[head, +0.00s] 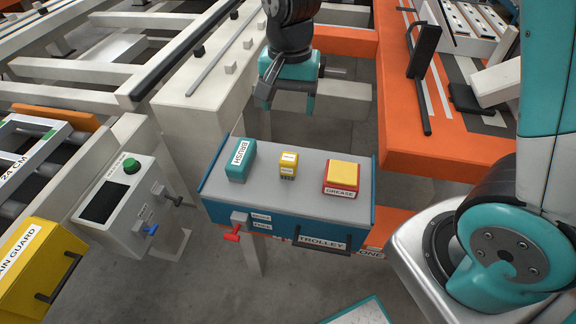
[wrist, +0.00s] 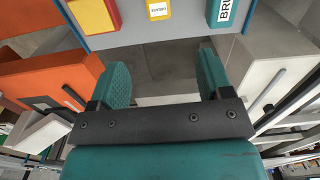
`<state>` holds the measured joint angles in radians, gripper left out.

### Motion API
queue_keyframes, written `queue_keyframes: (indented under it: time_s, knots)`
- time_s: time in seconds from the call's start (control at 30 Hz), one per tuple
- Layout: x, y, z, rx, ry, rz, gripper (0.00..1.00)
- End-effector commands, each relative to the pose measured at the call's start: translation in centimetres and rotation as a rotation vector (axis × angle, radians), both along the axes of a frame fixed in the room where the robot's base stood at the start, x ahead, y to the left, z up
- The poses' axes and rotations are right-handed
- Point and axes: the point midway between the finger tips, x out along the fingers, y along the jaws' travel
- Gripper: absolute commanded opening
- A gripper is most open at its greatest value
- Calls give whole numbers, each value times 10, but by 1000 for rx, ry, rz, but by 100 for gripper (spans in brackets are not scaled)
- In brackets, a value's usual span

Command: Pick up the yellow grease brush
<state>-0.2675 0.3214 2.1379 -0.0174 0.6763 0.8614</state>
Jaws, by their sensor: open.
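A small yellow block with white labels (head: 288,165), which looks like the yellow grease brush, stands upright on the grey top of the trolley (head: 262,190). It also shows at the top of the wrist view (wrist: 158,9), partly cut off. To its left in the head view is a teal block labelled BRUSH (head: 240,161). To its right is a red tray with a yellow top labelled GREASE (head: 341,178). My gripper (head: 287,103) is open and empty behind and above the trolley, apart from the yellow block. Its two teal fingers (wrist: 165,75) show in the wrist view with nothing between them.
A control box with a green button (head: 131,165) stands left of the trolley. A yellow guard (head: 35,262) is at lower left. A red lever (head: 232,236) and black handle (head: 322,241) are on the trolley's front. An orange bench (head: 398,150) lies right.

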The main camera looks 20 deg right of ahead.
Motion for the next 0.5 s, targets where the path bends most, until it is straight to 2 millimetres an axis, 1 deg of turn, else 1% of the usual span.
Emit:
queue_keyframes:
  time_s: [0.07, 0.17, 0.4, 0.5]
  knots:
    - [5, -2, -12, -14, 6, -40, 72]
    - [5, -3, -29, -19, 7, -51, 72]
    - [4, -2, -84, -17, 9, -48, 72]
    - [4, -2, -104, -17, 7, -47, 72]
